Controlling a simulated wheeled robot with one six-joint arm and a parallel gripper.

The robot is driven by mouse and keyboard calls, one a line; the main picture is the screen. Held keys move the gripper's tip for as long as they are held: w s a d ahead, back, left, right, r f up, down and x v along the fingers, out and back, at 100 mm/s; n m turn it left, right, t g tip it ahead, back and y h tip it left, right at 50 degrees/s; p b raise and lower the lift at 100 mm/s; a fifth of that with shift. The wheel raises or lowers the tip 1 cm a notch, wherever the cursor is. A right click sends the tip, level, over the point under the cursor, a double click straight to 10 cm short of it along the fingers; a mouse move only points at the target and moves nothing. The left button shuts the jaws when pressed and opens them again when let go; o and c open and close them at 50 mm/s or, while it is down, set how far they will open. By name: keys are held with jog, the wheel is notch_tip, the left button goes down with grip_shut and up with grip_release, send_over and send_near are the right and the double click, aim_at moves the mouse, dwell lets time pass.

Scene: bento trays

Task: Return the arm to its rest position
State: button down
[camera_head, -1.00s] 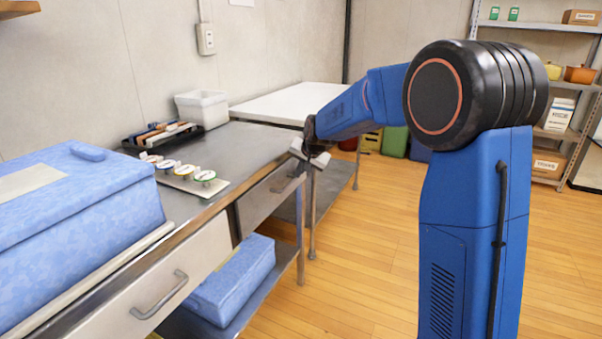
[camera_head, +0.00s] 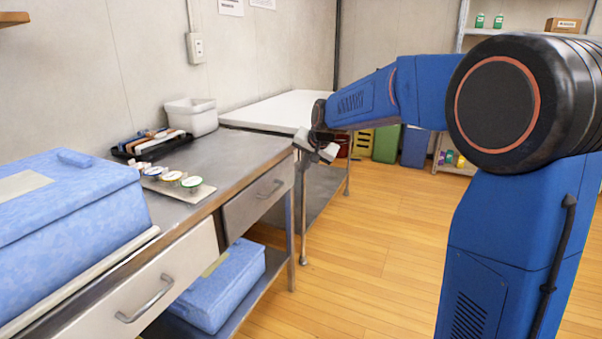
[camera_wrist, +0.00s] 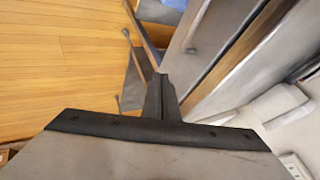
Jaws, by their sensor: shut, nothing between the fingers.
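My blue arm reaches across the right half of the head view. My gripper (camera_head: 318,147) is at its far end, in front of the steel bench's edge and near the white table, over the gap by the floor. In the wrist view my gripper (camera_wrist: 162,98) shows its dark fingers together, shut with nothing between them. The bench edge and drawer fronts lie beyond the fingers to the right, and the wooden floor to the left. The fingertips are too small to make out clearly in the head view.
The steel bench (camera_head: 232,150) carries a blue box (camera_head: 70,215), a tray of cutlery, a white bin (camera_head: 192,116) and a board with several small round cups. A white-topped table (camera_head: 285,109) stands behind. Shelves stand at the back right. The wooden floor (camera_head: 375,250) is open.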

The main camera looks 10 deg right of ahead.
jog(key=s+d+r+n+g, duration=0.1)
jog(key=s+d+n, duration=0.1)
jog(key=s, duration=1)
jog(key=s+d+n, duration=0.1)
jog(key=s+d, duration=0.1)
jog(key=s, duration=1.1)
jog(key=s+d+f+n, duration=0.1)
jog(key=s+f, duration=0.3)
jog(key=s, duration=0.7)
jog(key=s+d+f+n+g+h, duration=0.1)
jog(key=s+f, duration=0.3)
jog(key=s, duration=0.8)
jog(key=shift+d+f+n+h, duration=0.15)
jog(key=shift+d+n+h, duration=0.15)
jog(key=shift+d+n, duration=0.45)
jog(key=shift+s, duration=0.1)
